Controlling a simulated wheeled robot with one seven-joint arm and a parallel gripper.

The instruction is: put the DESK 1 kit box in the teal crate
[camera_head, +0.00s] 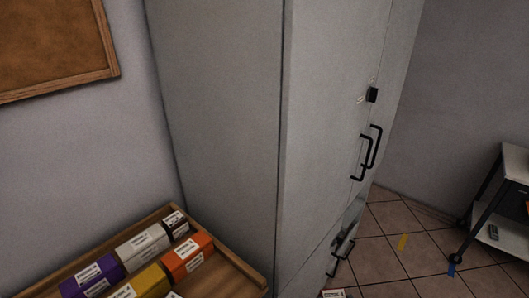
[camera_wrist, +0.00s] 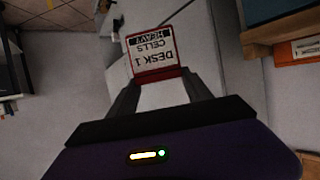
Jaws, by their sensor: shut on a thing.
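My gripper (camera_wrist: 152,86) is shut on a red-edged box (camera_wrist: 153,72). Its white label reads "DESK 1 CELLS" with a dark "HEAVY" strip, upside down in the wrist view. The box is held up between the fingertips, and its far side is hidden. In the head view my gripper is not seen. A small white label (camera_head: 333,294) shows at the bottom edge there, too cut off to tell what it belongs to. No teal crate is clearly seen in either view.
A wooden tray (camera_head: 240,272) at lower left holds several labelled boxes, among them a purple one (camera_head: 92,277) and an orange one (camera_head: 187,256). A tall grey cabinet (camera_head: 225,120) with black handles fills the middle. Tiled floor and a cart (camera_head: 512,165) are at right.

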